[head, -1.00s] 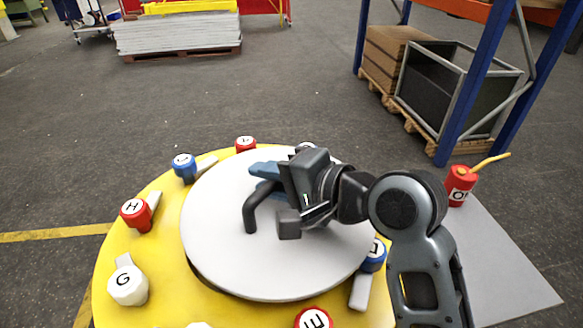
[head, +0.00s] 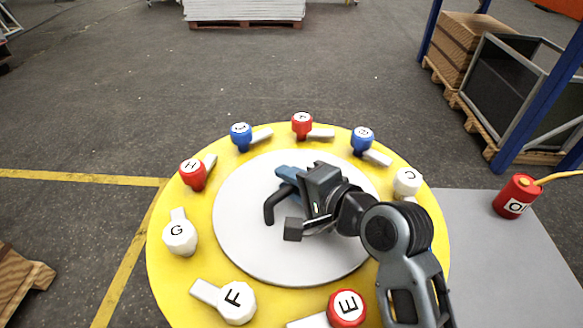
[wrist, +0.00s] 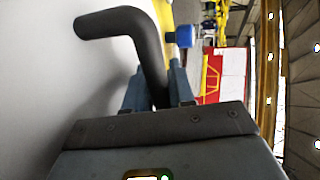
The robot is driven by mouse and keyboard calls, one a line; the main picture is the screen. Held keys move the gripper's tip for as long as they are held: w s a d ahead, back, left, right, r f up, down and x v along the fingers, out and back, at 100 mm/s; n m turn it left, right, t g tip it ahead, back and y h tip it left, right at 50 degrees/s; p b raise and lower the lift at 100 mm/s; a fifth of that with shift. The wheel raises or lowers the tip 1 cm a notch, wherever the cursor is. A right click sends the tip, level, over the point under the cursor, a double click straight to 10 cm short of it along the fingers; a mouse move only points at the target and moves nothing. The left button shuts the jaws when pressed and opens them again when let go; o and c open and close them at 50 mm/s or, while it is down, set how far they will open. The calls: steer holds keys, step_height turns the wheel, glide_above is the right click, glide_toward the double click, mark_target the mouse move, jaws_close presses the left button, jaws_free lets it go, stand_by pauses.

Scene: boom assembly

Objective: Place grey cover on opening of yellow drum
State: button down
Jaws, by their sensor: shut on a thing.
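The grey cover (head: 252,248) is a pale round disc with a dark bent handle (head: 269,212) on top. In the head view it lies over the middle of the yellow drum (head: 167,275), with a ring of yellow showing all round; I cannot tell whether it rests on the drum. My gripper (head: 282,180) is shut on the handle. In the wrist view the blue-grey fingers (wrist: 158,85) close around the handle (wrist: 118,22), and the pale cover surface (wrist: 45,75) fills the left. The opening is hidden beneath the cover.
Lettered clamps ring the drum rim, among them blue (head: 241,137), red (head: 193,175) and white (head: 180,235) ones. A red oil can (head: 516,197) stands on a grey surface (head: 490,265) at right. A blue-legged rack (head: 545,120) stands behind it. Open floor lies beyond the drum.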

steer(key=c, duration=1.4)
jaws_free()
steer(key=shift+f, duration=0.1)
steer(key=o, duration=0.4)
steer(key=shift+o, duration=0.2)
steer(key=b+v, duration=0.1)
steer(key=v, duration=1.1)
